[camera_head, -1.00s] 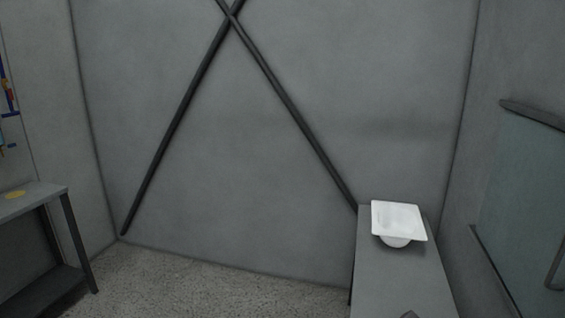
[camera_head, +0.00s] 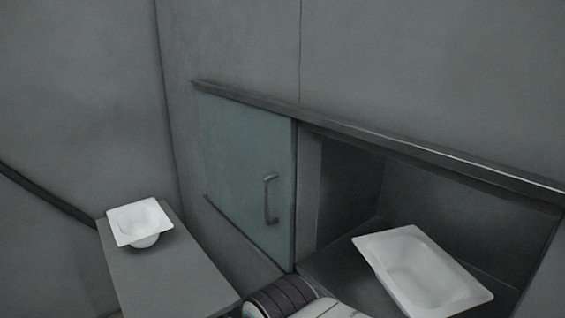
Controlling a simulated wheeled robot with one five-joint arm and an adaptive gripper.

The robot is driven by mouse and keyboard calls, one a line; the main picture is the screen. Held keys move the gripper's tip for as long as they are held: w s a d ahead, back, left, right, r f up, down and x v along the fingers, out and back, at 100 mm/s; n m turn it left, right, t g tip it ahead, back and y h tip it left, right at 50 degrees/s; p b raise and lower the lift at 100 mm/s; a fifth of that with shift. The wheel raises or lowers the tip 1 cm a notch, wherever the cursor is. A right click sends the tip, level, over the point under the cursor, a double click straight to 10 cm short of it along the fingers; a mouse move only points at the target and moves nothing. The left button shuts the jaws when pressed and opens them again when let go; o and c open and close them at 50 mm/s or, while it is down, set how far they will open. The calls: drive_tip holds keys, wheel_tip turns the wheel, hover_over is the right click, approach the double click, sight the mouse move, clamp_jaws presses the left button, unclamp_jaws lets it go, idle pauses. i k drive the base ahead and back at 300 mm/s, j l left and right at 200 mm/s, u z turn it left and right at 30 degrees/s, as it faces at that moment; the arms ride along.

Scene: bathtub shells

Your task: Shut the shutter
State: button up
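The shutter (camera_head: 240,165) is a grey-green sliding panel on the wall, with a dark vertical handle (camera_head: 270,199) near its right edge. It hangs under a dark rail (camera_head: 400,148) and stands to the left of a recessed opening (camera_head: 345,195), which is uncovered. A white bathtub shell (camera_head: 420,268) lies tilted in the opening. Part of my arm (camera_head: 285,302) shows at the bottom edge, below the shutter. My gripper's fingers are not in view.
A second white shell (camera_head: 140,224) sits on a narrow grey table (camera_head: 172,278) at the left, near the wall corner. The space in front of the shutter's handle looks clear.

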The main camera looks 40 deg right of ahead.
sight(249, 151)
drive_tip(key=z, duration=0.7)
